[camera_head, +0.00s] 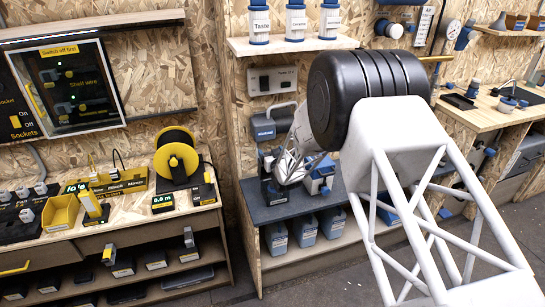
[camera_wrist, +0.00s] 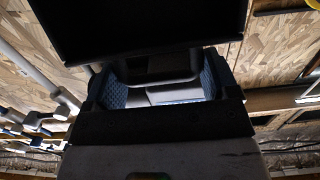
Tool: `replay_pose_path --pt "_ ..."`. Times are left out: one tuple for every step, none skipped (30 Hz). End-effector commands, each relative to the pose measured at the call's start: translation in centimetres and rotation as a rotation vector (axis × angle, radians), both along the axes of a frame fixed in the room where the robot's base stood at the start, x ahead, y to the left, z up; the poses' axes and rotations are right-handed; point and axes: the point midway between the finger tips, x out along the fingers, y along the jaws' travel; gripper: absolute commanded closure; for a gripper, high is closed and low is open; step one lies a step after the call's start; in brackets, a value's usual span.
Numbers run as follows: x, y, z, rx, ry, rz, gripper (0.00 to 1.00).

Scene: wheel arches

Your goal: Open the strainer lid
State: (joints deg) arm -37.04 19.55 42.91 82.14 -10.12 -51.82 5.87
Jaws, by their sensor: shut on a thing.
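My gripper (camera_wrist: 160,88) shows in the wrist view with its blue textured finger pads on either side of a dark part (camera_wrist: 163,68). It is shut on this part, which may be the strainer lid; its shape is mostly in shadow. In the head view my arm reaches down to the dark bench top (camera_head: 300,203), beside a black stand-like unit (camera_head: 272,190) and a blue and grey device (camera_head: 320,178). I cannot tell which of these is the strainer. My arm hides part of this area, and the fingertips are not clear there.
A blue-grey case (camera_head: 263,128) and a wall box (camera_head: 272,80) stand behind my arm. Blue-capped canisters (camera_head: 295,20) stand on the shelf above. Several grey-blue containers (camera_head: 304,230) sit below the bench top. A yellow cable reel (camera_head: 176,155) is on the left bench.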

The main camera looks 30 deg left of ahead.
Motion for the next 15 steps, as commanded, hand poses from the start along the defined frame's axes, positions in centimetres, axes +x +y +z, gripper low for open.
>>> replay_pose_path --pt "0.2 0.3 0.3 -0.011 0.009 0.000 0.62" --pt "0.4 0.4 0.3 -0.019 0.018 0.000 0.62" --pt "0.5 0.6 0.3 -0.031 0.028 0.001 0.62" --pt "0.7 0.7 0.3 -0.040 0.038 0.001 0.62" --pt "0.8 0.8 0.3 -0.048 0.045 0.001 0.62" --pt "1.0 1.0 0.3 -0.060 0.057 0.001 0.62" --pt "1.1 1.1 0.3 -0.069 0.067 0.001 0.62" --pt "1.2 1.2 0.2 -0.078 0.076 0.000 0.62" --pt "1.4 1.4 0.2 -0.090 0.088 0.000 0.62" --pt "1.5 1.5 0.2 -0.098 0.096 0.000 0.62" --pt "1.6 1.6 0.2 -0.107 0.106 0.000 0.62" --pt "1.8 1.8 0.2 -0.117 0.117 0.000 0.62" --pt "1.9 1.9 0.1 -0.127 0.125 0.000 0.62" --pt "2.0 2.0 0.1 -0.134 0.133 0.000 0.62" --pt "2.1 2.1 0.0 -0.145 0.144 0.000 0.62"
